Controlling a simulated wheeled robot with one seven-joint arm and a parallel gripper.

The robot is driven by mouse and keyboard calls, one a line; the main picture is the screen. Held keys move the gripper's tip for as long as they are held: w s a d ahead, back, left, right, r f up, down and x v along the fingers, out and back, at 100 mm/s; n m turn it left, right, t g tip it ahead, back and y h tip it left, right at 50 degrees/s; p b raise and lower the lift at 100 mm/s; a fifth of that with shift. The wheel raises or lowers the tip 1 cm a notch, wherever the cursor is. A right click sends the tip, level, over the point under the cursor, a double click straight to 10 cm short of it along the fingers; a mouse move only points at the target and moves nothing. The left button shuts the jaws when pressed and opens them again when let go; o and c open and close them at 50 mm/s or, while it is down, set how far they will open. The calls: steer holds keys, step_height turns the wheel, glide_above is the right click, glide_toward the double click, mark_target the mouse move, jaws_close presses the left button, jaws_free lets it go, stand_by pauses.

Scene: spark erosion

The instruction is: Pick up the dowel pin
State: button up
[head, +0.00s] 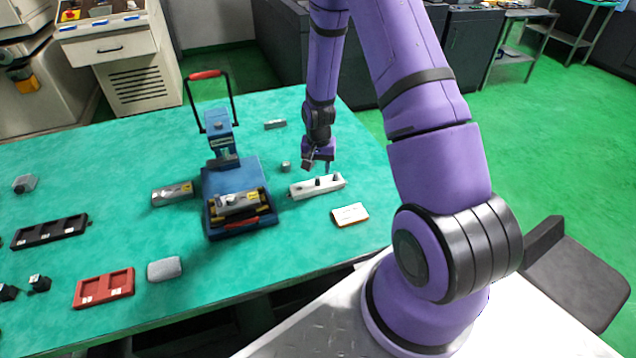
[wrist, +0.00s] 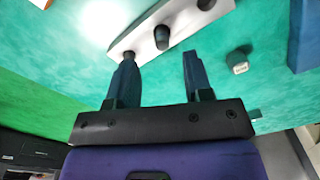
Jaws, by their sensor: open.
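A white block (head: 303,190) lies on the green table, with a short dark pin (head: 318,182) standing at its middle; I take this as the dowel pin, though the frames do not name it. In the wrist view the dark pin (wrist: 162,38) stands on the pale block (wrist: 145,42), beyond the gap between my fingertips. Other dark round features show toward the block's ends. My gripper (head: 318,167) is open and empty above the block; its two blue fingers also show in the wrist view (wrist: 160,58), apart from the pin.
A small grey cylinder (head: 286,166) stands behind the block. A blue fixture (head: 236,179) with a tall red-topped handle is to the left. A white-and-orange card (head: 350,214) lies in front. Red (head: 104,288) and black trays (head: 50,231) lie farther left.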

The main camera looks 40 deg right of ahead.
mark_target(318, 177)
steer(key=shift+w+a+f, duration=0.1)
steer(key=shift+f, duration=2.55)
jaws_close()
